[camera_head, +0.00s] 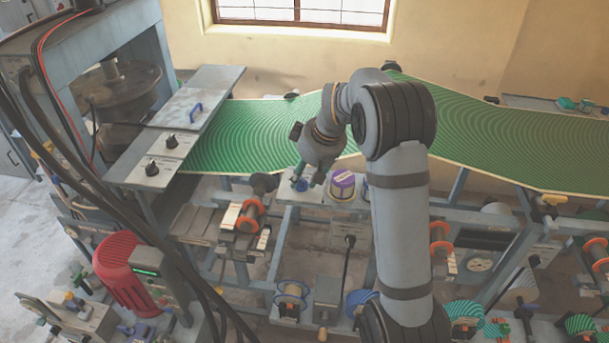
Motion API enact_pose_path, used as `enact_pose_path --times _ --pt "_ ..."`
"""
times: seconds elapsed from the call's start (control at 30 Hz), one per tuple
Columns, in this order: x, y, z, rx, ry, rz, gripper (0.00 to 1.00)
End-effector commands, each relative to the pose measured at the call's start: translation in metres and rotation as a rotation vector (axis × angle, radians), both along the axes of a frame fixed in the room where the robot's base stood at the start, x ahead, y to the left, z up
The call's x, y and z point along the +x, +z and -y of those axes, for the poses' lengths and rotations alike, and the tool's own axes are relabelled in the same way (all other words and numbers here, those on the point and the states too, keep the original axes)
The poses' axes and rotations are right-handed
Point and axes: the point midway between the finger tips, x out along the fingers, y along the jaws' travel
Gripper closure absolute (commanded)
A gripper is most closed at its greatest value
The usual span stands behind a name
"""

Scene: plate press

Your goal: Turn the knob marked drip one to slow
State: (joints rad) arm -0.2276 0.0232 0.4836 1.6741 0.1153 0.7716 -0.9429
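My gripper (308,176) hangs at the end of the arm in the middle of the view, with its fingers pointing down and spread apart. A small blue knob (301,186) on a light plate is just below and beside the fingertips; I cannot tell whether they touch it. A purple and yellow round part (342,184) is just right of the gripper. The labels are too small to read, so I cannot tell which knob is drip one.
A green patterned belt (240,135) runs behind the gripper. The press (110,95) stands at the left, with a red motor (128,272) below it. Orange-ringed rollers (249,215) and frame bars fill the space below. Dark cables cross the left foreground.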

Motion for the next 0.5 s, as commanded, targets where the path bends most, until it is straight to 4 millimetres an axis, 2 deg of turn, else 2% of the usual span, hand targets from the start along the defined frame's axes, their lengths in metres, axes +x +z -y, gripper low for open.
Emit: enact_pose_path --times 0.5 --pt "0.0007 0.0018 -0.0020 0.003 0.002 0.004 0.99"
